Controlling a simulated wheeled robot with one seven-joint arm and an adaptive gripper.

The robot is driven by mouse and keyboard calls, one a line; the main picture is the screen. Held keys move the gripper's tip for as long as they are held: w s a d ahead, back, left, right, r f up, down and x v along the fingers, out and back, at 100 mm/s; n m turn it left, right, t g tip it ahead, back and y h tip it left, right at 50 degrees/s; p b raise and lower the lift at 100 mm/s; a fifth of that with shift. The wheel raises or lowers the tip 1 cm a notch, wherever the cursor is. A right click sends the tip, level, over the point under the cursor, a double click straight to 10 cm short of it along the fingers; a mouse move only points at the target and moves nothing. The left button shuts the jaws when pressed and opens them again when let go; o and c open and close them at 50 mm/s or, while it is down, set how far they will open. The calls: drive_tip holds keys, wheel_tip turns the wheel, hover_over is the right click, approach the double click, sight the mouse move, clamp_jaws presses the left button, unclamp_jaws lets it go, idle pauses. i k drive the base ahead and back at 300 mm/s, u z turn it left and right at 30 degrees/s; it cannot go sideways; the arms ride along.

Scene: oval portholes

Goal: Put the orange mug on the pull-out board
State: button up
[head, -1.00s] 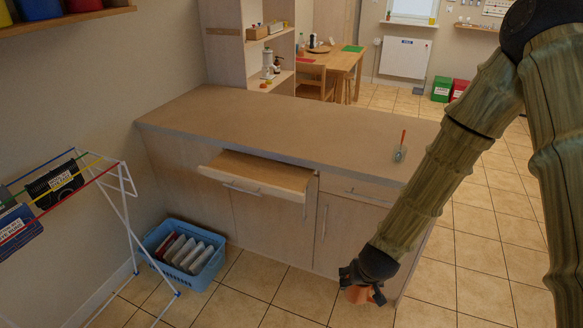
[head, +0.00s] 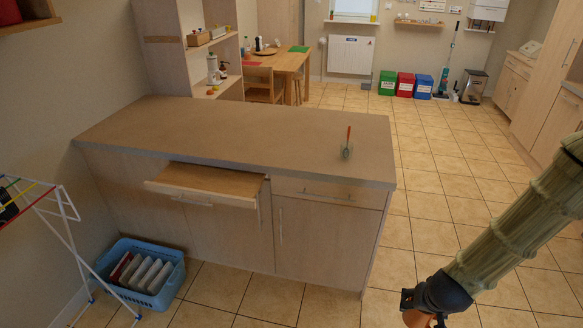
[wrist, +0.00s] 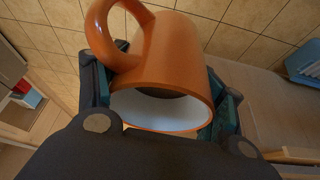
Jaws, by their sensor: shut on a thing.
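The orange mug (wrist: 172,65) fills the middle of the wrist view, its handle at upper left and its pale inside facing the camera. My gripper (wrist: 160,100) is shut on it, one finger on each side. In the head view my gripper (head: 425,306) is low at the right, and only a small part of the mug (head: 418,319) shows at the bottom edge. The pull-out board (head: 212,181) sticks out from the counter front at left, below the worktop, with a bare top. My gripper is well to the right of the board and apart from it.
A blue basket (head: 140,275) stands on the floor below the board. A drying rack (head: 55,225) is at far left. Tiled floor is clear at right.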

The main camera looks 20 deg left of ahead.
sight(210, 180)
drive_tip(key=i, duration=0.8)
drive_tip(key=u, duration=2)
drive_tip(key=i, duration=0.5)
drive_tip(key=z, duration=0.1)
